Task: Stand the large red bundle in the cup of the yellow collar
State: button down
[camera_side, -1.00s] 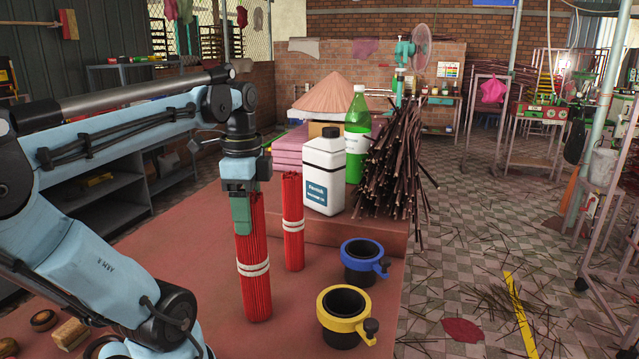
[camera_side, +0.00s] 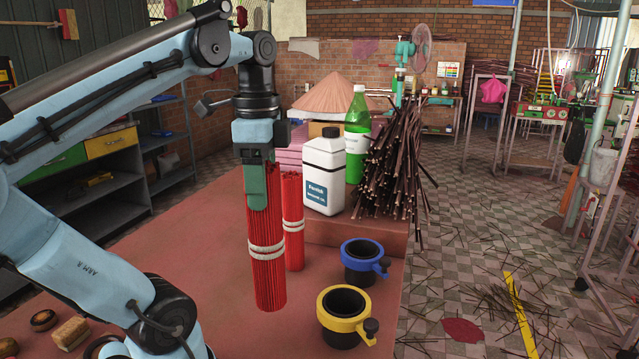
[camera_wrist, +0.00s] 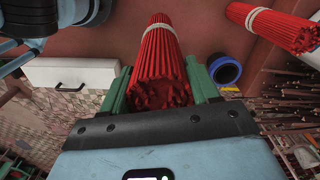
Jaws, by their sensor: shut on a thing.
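The large red bundle (camera_side: 267,285) of sticks, with white bands, is upright in my gripper (camera_side: 257,188). The green fingers are shut on its upper part. In the wrist view, the bundle (camera_wrist: 158,55) sits between the fingers of my gripper (camera_wrist: 160,90). Its lower end appears slightly above the table, left of the yellow collar. The yellow collar (camera_side: 333,322) rings an empty black cup at the table's front right. I do not see this collar in the wrist view.
A thinner red bundle (camera_side: 292,220) stands close behind the held one. A blue collar (camera_side: 375,266) with a black cup stands behind the yellow one. A white bottle (camera_side: 323,175), green bottle (camera_side: 357,135) and dark sticks (camera_side: 392,170) are on the raised block.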

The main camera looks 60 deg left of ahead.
jog(key=d+r, duration=0.2)
jog(key=r, duration=0.5)
jog(key=w+d+r, duration=0.1)
jog(key=d+r, duration=0.2)
jog(key=r, duration=0.4)
jog(key=shift+d+r, duration=0.25)
jog(key=shift+d, duration=0.1)
dwell(0.4)
dwell(0.4)
jog(key=w+d+f, duration=0.1)
jog(key=w+f, duration=0.9)
jog(key=f, duration=0.1)
notch_tip(320, 180, down, 9)
jog(key=shift+w+d+f, duration=0.15)
jog(key=shift+w, duration=0.05)
dwell(0.7)
